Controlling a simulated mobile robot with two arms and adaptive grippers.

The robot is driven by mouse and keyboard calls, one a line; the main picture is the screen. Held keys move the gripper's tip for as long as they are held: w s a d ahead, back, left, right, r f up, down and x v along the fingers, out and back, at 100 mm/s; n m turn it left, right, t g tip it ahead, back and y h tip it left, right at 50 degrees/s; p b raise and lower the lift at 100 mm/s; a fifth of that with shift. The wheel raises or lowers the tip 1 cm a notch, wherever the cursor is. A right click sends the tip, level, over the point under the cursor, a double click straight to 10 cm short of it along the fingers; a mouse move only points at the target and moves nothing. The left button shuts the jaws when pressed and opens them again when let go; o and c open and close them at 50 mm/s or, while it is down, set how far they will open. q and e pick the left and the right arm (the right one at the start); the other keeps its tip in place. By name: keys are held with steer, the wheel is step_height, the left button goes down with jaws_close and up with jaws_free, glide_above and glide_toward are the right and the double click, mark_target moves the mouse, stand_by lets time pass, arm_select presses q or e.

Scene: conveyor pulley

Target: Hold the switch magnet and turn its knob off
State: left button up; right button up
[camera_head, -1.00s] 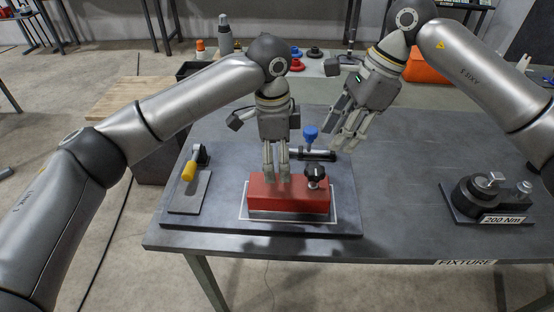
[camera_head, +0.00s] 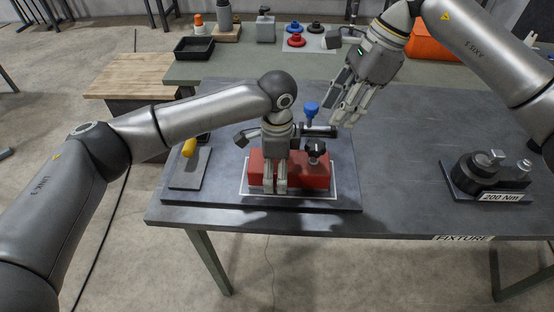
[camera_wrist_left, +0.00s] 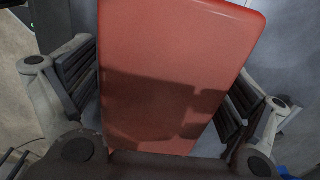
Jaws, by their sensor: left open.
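The switch magnet is a red block (camera_head: 318,177) inside a white outline on a dark plate, with a black knob (camera_head: 316,148) on top near its right end. My left gripper (camera_head: 275,190) points down at the block, in front of its left half in the head view. In the left wrist view the red block (camera_wrist_left: 175,75) lies between the two open fingers, with gaps visible on both sides. The knob is not visible there. My right gripper (camera_head: 342,120) hangs behind and to the right of the knob, empty, its fingers apart.
A blue-knobbed post (camera_head: 311,109) and dark cylinder (camera_head: 318,131) stand just behind the magnet. A yellow-handled clamp (camera_head: 189,147) is on the left. A 200 Nm tool (camera_head: 490,175) sits at the right. The table between it and the magnet is clear.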

arm_select(q)
steer(key=c, duration=1.9)
steer(key=o, duration=1.1)
steer(key=shift+o, duration=0.4)
steer(key=c, duration=0.4)
steer(key=shift+o, duration=0.2)
steer(key=c, duration=0.5)
